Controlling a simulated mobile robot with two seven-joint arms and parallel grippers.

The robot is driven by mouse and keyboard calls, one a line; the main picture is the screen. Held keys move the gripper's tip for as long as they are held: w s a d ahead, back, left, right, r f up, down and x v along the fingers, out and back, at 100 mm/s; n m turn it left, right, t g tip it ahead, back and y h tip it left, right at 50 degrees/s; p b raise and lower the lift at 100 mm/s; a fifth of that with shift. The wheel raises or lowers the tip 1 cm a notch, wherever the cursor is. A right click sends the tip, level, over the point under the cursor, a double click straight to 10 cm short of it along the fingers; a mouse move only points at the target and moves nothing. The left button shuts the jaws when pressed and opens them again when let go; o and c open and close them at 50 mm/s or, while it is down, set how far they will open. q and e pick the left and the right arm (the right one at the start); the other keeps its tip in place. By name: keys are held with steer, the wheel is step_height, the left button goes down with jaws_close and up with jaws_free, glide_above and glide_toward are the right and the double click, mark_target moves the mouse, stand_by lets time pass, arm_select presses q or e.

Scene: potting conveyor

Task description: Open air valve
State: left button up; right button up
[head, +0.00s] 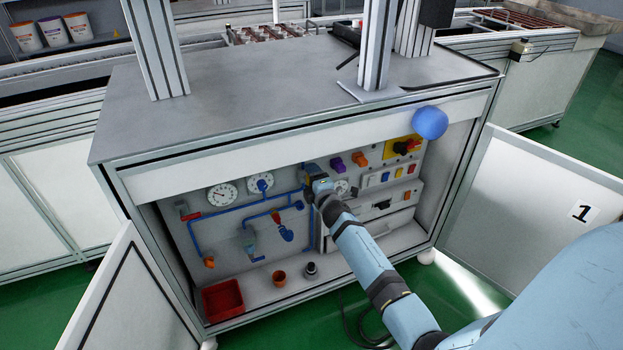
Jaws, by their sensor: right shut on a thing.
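My right gripper (312,180) reaches into the open cabinet from the lower right. It is at the back panel, at the right end of the blue air pipe (232,209). It is shut on a small part there, which looks like the air valve's handle. The gripper and wrist hide most of that part, so its angle cannot be told. White dial gauges (222,194) sit to the left on the panel. A blue-handled fitting (286,233) hangs from the lower pipe. My left gripper is not in view.
Purple (337,163) and orange (361,159) knobs and a red switch on a yellow plate (404,148) are right of the gripper. Open doors (535,205) flank the cabinet.

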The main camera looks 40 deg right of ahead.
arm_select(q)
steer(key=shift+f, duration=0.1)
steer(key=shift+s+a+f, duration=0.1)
arm_select(e)
steer(key=o, duration=0.9)
steer(key=shift+o, duration=0.2)
steer(key=shift+s, duration=0.1)
